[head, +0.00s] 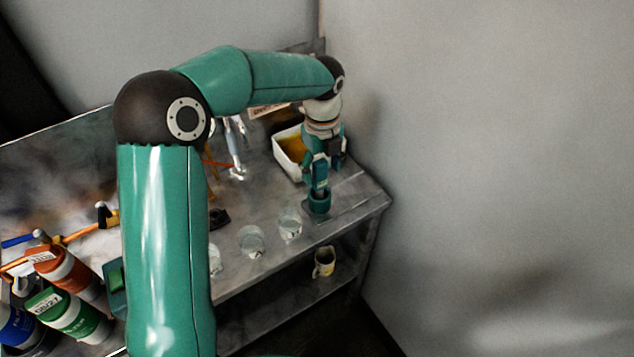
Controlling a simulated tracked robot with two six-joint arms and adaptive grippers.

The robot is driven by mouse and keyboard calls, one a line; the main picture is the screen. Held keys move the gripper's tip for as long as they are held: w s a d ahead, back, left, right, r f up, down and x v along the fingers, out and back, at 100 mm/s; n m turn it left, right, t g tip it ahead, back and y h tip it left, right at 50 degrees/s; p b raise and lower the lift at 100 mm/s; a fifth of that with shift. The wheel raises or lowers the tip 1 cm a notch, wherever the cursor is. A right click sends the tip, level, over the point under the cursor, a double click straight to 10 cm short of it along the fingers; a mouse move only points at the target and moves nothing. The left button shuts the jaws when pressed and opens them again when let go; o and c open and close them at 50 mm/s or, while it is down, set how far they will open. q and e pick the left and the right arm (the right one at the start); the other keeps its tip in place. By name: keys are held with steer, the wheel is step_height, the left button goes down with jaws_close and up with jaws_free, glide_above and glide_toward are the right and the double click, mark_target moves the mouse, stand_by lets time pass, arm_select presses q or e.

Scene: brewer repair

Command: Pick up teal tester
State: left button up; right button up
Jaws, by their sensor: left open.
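A teal tester (320,177) stands upright in a round dark teal holder (318,205) near the right end of the metal bench. My left arm reaches over the bench from the left, and its left gripper (324,163) points down at the tester's upper part. The gripper is open. Its fingers are close around or beside the tester's top; I cannot tell whether they touch it, as the teal parts overlap. My right gripper is not in view.
A white bin (287,164) with yellow-orange contents stands just behind the gripper. Clear glasses (290,224) line the bench front. A mug (324,262) is on the lower shelf. A wall closes off the right. My arm hides the bench's middle.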

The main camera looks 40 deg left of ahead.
mark_target(322, 176)
arm_select(q)
step_height(322, 176, down, 3)
steer(key=shift+w+f, duration=0.1)
steer(key=shift+c, duration=0.3)
jaws_close()
